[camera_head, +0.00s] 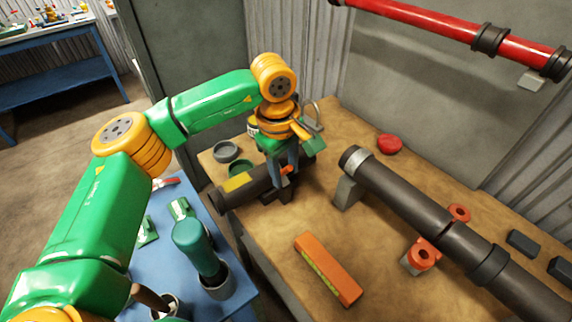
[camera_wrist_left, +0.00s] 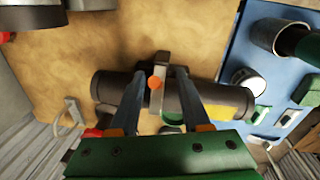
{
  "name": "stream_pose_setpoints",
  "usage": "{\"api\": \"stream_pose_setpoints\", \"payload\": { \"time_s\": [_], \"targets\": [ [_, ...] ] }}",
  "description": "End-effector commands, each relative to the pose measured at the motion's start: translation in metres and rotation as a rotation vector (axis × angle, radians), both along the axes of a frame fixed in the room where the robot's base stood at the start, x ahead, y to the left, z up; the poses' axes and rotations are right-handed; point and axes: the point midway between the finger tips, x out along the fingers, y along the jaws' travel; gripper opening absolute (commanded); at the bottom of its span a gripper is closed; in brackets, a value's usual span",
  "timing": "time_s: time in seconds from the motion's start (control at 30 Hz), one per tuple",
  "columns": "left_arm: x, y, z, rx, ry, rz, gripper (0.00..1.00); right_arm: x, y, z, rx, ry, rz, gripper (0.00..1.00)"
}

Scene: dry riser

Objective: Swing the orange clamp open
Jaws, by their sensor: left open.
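An orange ring-shaped clamp part (camera_head: 424,255) is at the long dark pipe (camera_head: 405,198), against its near side. A similar orange ring (camera_head: 460,213) is on the pipe's far side. My left gripper (camera_head: 282,192) is open, pointing down over a short dark pipe piece (camera_head: 235,192) with a yellow band. In the left wrist view, the fingers of my left gripper (camera_wrist_left: 160,75) stand either side of a grey bracket with an orange knob (camera_wrist_left: 154,82), over the short pipe (camera_wrist_left: 110,86). Whether they touch it I cannot tell. My right gripper is not in view.
An orange level-like bar (camera_head: 328,268) lies at the front of the wooden bench (camera_head: 290,232). A red cap (camera_head: 389,144) is near the wall. A grey ring (camera_head: 226,151) sits at the back left. A blue table (camera_head: 238,302) with tools adjoins it. A red pipe (camera_head: 430,18) runs along the wall.

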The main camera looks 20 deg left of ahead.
Motion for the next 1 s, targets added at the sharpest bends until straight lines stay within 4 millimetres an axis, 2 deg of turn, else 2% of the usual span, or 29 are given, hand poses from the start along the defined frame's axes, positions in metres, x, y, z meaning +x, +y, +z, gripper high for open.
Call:
{"api": "stream_pose_setpoints", "payload": {
  "time_s": [0.23,0.27,0.4,0.43,1.0],
  "targets": [
    [0.0004,-0.0002,-0.0042,0.0,-0.001,0.0,0.47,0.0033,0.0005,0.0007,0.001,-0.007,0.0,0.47],
    [0.0004,-0.0002,-0.0042,0.0,-0.001,0.0,0.45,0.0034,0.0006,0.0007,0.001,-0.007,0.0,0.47],
    [0.0004,-0.0002,-0.004,0.0,-0.001,0.0,0.07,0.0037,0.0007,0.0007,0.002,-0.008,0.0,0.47],
    [0.0003,-0.0001,-0.004,0.0,0.0,0.0,0.0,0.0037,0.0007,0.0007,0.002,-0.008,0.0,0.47],
    [0.0002,-0.0001,-0.0042,0.0,0.001,0.0,0.0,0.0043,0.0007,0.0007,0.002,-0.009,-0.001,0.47]
  ]
}}
